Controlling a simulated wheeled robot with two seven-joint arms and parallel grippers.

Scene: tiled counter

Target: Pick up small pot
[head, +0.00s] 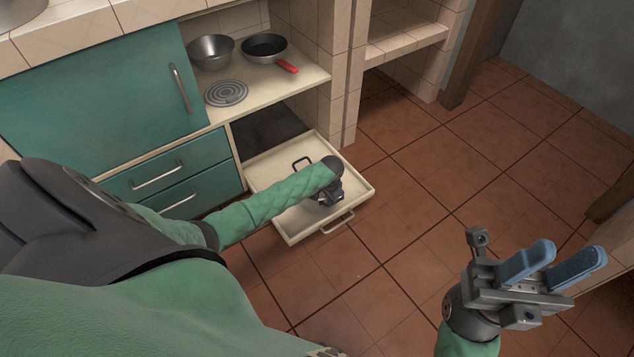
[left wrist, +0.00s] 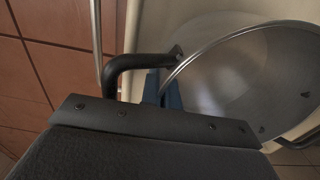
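The small pot (left wrist: 245,75) is a grey metal pot with a round rim and dark side handles (left wrist: 140,65). It sits in the open drawer (head: 268,192). In the head view my left forearm hides most of it, and a dark handle loop (head: 301,162) shows above the arm. My left gripper (head: 328,197) is down in the drawer at the pot. In the left wrist view blue fingers (left wrist: 165,92) show beside the rim and the near handle, partly hidden, so their closure is unclear. My right gripper (head: 572,252) is open and empty over the floor.
Teal cabinets (head: 95,85) are at left. The tiled floor (head: 420,200) to the right is clear.

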